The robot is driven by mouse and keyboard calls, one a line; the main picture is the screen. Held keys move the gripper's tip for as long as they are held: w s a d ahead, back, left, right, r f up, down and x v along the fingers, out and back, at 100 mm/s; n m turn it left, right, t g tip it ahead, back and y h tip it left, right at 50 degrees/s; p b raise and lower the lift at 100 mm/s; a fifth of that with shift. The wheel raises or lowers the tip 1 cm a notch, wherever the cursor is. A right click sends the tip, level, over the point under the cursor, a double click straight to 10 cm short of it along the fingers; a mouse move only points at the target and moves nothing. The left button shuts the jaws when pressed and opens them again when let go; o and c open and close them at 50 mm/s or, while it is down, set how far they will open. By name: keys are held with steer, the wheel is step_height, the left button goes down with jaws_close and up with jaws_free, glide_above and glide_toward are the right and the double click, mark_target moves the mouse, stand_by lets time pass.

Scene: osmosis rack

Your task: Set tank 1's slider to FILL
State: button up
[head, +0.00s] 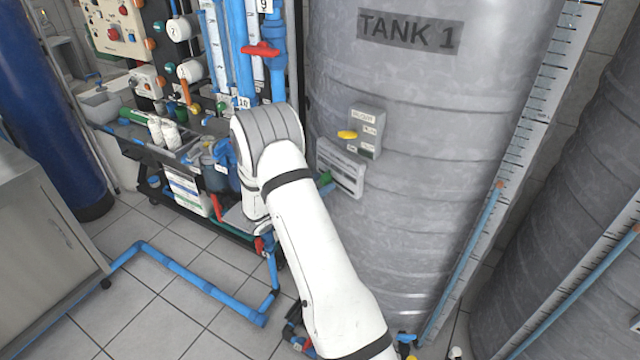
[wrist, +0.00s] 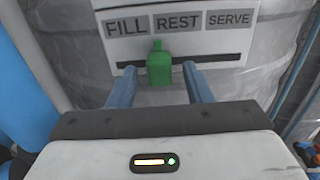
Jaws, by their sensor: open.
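Tank 1 (head: 425,100) is the large grey ribbed cylinder in the head view. Its slider panel (head: 341,168) is a pale plate on the tank's side, partly behind my arm. In the wrist view the panel (wrist: 215,40) carries the labels FILL, REST and SERVE above a dark slot. The green slider knob (wrist: 159,68) stands in the slot below the left end of the REST label, right of FILL. My gripper (wrist: 159,75) is open, with one blue finger on each side of the knob. Gaps show on both sides. My arm mostly hides the gripper in the head view.
A grey box with a yellow knob (head: 347,134) sits just above the panel. A white level scale (head: 520,130) runs down the tank's right side. The pipe rack (head: 225,60) with a red-handled valve stands left. Blue pipes (head: 195,285) cross the floor.

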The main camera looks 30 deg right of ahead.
steer(key=shift+a, duration=0.1)
steer(key=b+v, duration=0.1)
steer(key=v, duration=0.6)
steer(key=shift+a, duration=0.3)
steer(key=shift+s, duration=0.1)
